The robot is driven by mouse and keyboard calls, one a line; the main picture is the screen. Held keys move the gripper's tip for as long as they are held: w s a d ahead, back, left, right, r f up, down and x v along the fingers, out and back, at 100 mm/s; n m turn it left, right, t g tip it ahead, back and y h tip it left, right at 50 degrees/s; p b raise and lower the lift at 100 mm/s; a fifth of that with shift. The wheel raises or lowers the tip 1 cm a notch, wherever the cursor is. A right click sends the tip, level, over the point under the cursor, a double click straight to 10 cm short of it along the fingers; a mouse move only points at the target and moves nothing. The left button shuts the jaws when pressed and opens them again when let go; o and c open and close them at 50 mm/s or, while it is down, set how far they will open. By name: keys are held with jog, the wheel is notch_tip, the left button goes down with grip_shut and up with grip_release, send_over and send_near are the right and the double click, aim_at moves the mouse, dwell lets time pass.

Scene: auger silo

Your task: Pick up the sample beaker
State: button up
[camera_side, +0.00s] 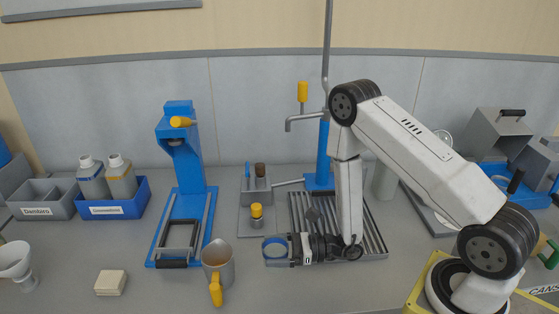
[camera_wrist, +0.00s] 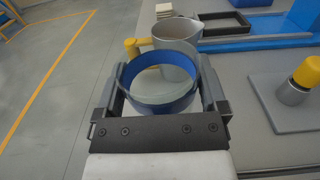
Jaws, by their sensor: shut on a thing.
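The sample beaker (camera_side: 275,247) looks like a short round cup with a blue band, at the left edge of the slatted drain grate. In the wrist view the beaker (camera_wrist: 160,88) sits between the two fingers, its round opening facing up and its inside clear and pale below the blue band. My gripper (camera_side: 282,249) is shut on the beaker, with a finger on each side in the wrist view (camera_wrist: 158,92). The gripper lies level and low, pointing left. I cannot tell whether the beaker's base touches the surface.
A grey jug with a yellow handle (camera_side: 218,266) stands just left of the beaker. A blue silo stand (camera_side: 183,190) rises behind it. A yellow-capped post (camera_side: 256,214) stands close behind the beaker. A tap (camera_side: 301,122) hangs over the drain grate (camera_side: 374,240). The front bench is mostly clear.

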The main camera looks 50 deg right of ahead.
jog(key=shift+r, duration=1.3)
jog(key=shift+d, duration=0.1)
